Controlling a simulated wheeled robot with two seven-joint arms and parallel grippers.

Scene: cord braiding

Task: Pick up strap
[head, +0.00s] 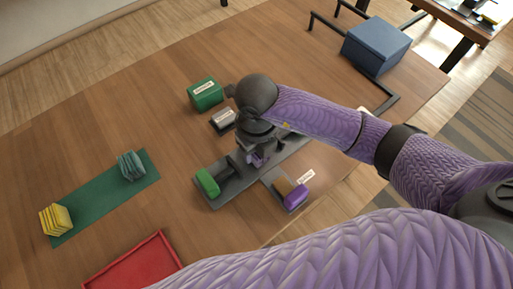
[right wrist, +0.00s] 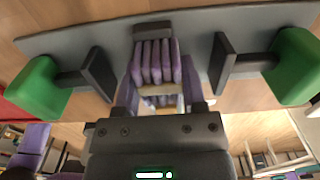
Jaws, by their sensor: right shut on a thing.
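My right gripper (head: 258,160) is low over the grey fixture (head: 232,188) in the head view. In the right wrist view its two fingers stand on either side of a bundle of purple strands (right wrist: 153,60) with a tan band (right wrist: 160,89) at its near end. I take this bundle to be the strap; the gripper is shut on it. The bundle lies between two dark upright plates (right wrist: 97,72) on the fixture, apart from both. In the head view the gripper hides most of the bundle. My left gripper is not in view.
Green end blocks (head: 207,182) flank the fixture. A purple and tan block (head: 291,193) with a label stands beside it. A green box (head: 205,94), a blue box (head: 376,45), a red tray (head: 133,268) and a green mat (head: 100,202) with yellow and teal bundles also stand on the table.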

